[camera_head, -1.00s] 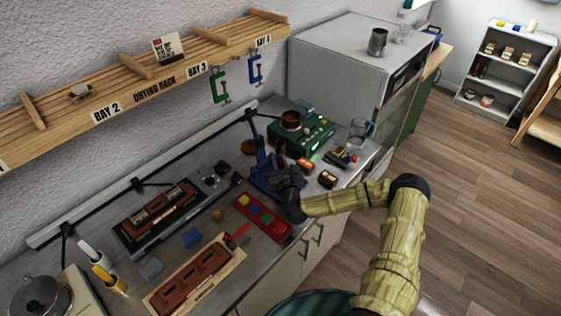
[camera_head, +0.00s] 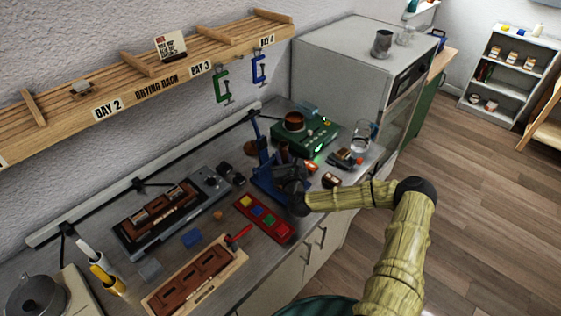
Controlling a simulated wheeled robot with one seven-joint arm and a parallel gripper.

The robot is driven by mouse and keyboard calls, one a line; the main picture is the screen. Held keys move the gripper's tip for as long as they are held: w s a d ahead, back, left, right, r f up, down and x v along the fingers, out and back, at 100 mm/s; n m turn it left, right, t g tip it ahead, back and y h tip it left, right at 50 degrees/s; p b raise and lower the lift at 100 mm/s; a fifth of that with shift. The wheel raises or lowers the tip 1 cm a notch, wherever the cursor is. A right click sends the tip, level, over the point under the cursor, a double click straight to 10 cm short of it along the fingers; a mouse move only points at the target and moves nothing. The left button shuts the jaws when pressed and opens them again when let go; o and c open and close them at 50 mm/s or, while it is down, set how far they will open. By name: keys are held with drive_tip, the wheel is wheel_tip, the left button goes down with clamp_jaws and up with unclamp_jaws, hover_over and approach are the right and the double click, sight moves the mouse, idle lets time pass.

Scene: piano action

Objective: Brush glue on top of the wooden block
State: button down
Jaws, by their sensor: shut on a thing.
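My gripper (camera_head: 288,174) is at the right side of the blue stand (camera_head: 267,178) on the metal counter. It is shut on a slim brown thing (camera_head: 283,151) that rises above the fingers. The arm covers its lower part, and I cannot tell whether it is the brush. A round brown pot (camera_head: 294,121), perhaps the glue pot, sits on the green device (camera_head: 318,138) behind the gripper. I cannot clearly pick out the wooden block or any glue. The gripper hides part of the stand.
A red tray (camera_head: 265,218) with coloured pieces lies in front of the stand. Small items (camera_head: 345,158) and a glass beaker (camera_head: 361,135) stand to the right. A grey cabinet (camera_head: 338,72) is behind. The drying rack (camera_head: 150,88) with hanging clamps overhangs the counter at left.

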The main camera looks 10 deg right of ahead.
drive_tip(key=shift+w+d+b, duration=0.45)
drive_tip(key=shift+w+d, duration=0.15)
drive_tip(key=shift+d, duration=0.35)
drive_tip(key=shift+f, duration=0.1)
drive_tip(key=s+a, duration=0.1)
drive_tip(key=a, duration=0.1)
drive_tip(key=s+a, duration=0.1)
drive_tip(key=a, duration=0.1)
drive_tip(key=shift+s, duration=0.35)
drive_tip(key=shift+d, duration=0.15)
drive_tip(key=w+d+b, duration=0.1)
drive_tip(key=d, duration=0.1)
drive_tip(key=w+d+b, duration=0.1)
drive_tip(key=shift+w+d, duration=0.35)
